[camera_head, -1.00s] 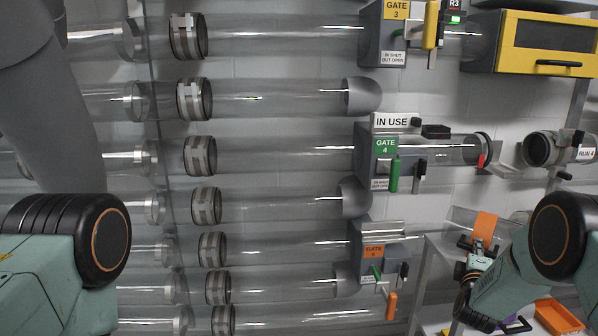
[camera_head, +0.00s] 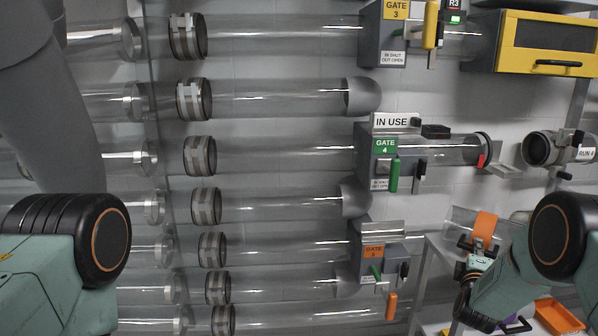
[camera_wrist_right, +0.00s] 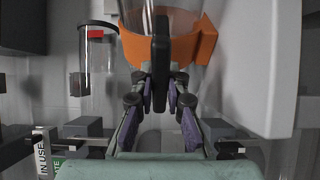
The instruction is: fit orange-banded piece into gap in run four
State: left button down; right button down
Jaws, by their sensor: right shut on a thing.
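The orange-banded piece (camera_head: 484,228) is a clear tube with an orange band, at the right of the head view. My right gripper (camera_head: 470,248) is shut on it. In the right wrist view the orange band (camera_wrist_right: 195,45) lies across the purple-padded fingers (camera_wrist_right: 160,100). Run four has a clear tube ending in a dark ring (camera_head: 484,148) with a red mark, right of the green GATE 4 box (camera_head: 385,147). A gap lies between that end and the RUN 4 pipe end (camera_head: 540,149). The piece is below this gap. My left arm shows at the left; its gripper is out of view.
A small bracket (camera_head: 503,170) sticks out under the gap. A yellow cabinet (camera_head: 548,42) hangs above it. A grey stand and an orange tray (camera_head: 557,316) are at lower right. Several parallel clear tubes fill the middle and left.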

aim_at(481, 232)
jog(key=shift+r+p, duration=2.15)
jog(key=shift+r, duration=0.45)
